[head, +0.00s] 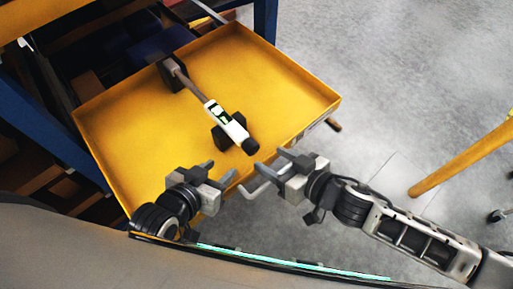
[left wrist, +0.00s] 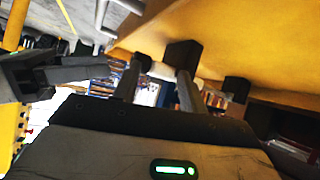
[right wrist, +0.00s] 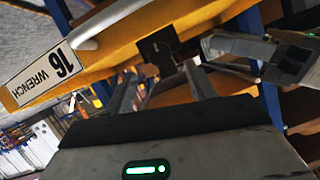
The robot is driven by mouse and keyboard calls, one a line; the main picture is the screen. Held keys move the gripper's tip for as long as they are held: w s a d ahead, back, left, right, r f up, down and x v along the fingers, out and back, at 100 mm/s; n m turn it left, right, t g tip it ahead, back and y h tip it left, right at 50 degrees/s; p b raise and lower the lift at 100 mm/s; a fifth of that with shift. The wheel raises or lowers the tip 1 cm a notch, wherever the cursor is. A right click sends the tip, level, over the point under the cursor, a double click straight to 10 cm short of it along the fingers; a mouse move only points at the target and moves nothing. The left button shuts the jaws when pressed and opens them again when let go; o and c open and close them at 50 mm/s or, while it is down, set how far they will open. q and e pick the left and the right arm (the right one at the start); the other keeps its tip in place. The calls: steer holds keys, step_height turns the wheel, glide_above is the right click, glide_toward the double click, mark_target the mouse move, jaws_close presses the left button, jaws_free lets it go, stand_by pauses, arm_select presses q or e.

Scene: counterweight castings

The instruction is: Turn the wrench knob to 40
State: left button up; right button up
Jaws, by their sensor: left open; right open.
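A torque wrench (head: 226,120) with a white and green body and a grey shaft lies in a yellow drawer (head: 285,85), resting on two black supports. Its black knob (head: 250,146) points toward me near the drawer's front edge. The scale is too small to read. My left gripper (head: 218,171) is open and empty, left of and nearer me than the knob. My right gripper (head: 272,160) is open and empty, just right of the knob and apart from it. Neither wrist view clearly shows the knob; the open fingers show in the left (left wrist: 160,68) and right wrist views (right wrist: 160,75).
The drawer front has a silver handle (head: 262,182) close to both grippers and a label (right wrist: 42,74) reading "16 WRENCH". A blue cabinet frame (head: 265,18) stands behind. A yellow post (head: 460,158) stands at the right. Grey floor is clear beyond the drawer's right side.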

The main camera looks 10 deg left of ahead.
mark_target(255, 150)
steer(key=x, duration=0.6)
steer(key=shift+w+a+f+b, duration=0.1)
steer(key=shift+a+b, duration=0.1)
steer(key=shift+b, duration=0.1)
steer(key=c, duration=1)
